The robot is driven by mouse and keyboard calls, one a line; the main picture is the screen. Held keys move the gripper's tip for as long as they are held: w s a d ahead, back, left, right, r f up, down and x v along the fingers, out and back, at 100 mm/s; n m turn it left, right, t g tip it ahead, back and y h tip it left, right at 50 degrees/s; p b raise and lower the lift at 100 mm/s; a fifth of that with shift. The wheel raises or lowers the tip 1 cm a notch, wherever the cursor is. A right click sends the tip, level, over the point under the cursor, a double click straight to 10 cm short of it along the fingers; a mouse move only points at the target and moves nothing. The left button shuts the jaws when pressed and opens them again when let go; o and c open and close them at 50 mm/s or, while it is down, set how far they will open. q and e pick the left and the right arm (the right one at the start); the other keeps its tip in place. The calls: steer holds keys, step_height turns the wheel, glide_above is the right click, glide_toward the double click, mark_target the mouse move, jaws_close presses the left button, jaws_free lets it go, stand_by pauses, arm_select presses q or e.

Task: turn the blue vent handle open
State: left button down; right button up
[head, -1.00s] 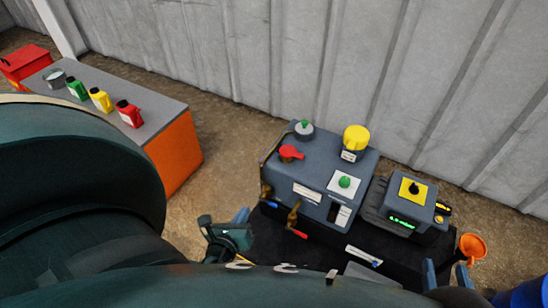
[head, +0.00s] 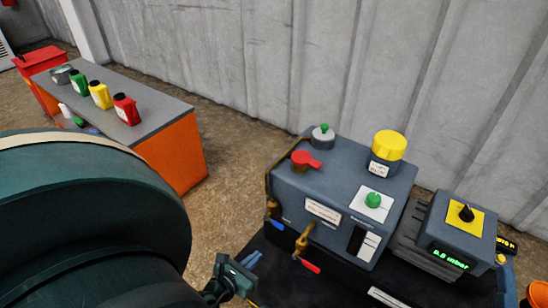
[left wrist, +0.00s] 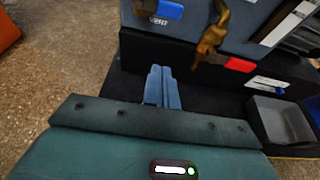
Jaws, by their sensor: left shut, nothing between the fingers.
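The blue vent handle (head: 277,224) sits on a brass valve low on the front left of the grey-blue furnace unit (head: 330,190). In the left wrist view the blue handle (left wrist: 169,9) shows at the top edge, partly cut off. My left gripper (head: 253,261) is in front of and below the handle, apart from it. Its blue fingers (left wrist: 162,86) are together and empty, pointing toward the unit. A narrow bluish piece at the lower right edge of the head view may be part of my right gripper; its state does not show.
A brass valve with a red handle (head: 311,267) is right of the blue one. A gauge box (head: 460,235) stands at the right. A black bench top (head: 268,250) lies beneath the unit. An orange-fronted bench (head: 175,150) with bottles stands at the left.

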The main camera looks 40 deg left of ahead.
arm_select(q)
steer(key=b+x, duration=0.4)
steer(key=x, duration=0.6)
steer(key=shift+a+r+p, duration=0.1)
steer(key=shift+r+p, duration=0.7)
steer(key=shift+r, duration=1.15)
arm_select(e)
steer(key=shift+d+r+n+t+y, duration=0.15)
steer(key=shift+r+n+t+y, duration=0.15)
steer(key=shift+r+n+y, duration=1.15)
arm_select(q)
steer(key=shift+r, duration=0.1)
arm_select(e)
steer(key=shift+r, duration=0.1)
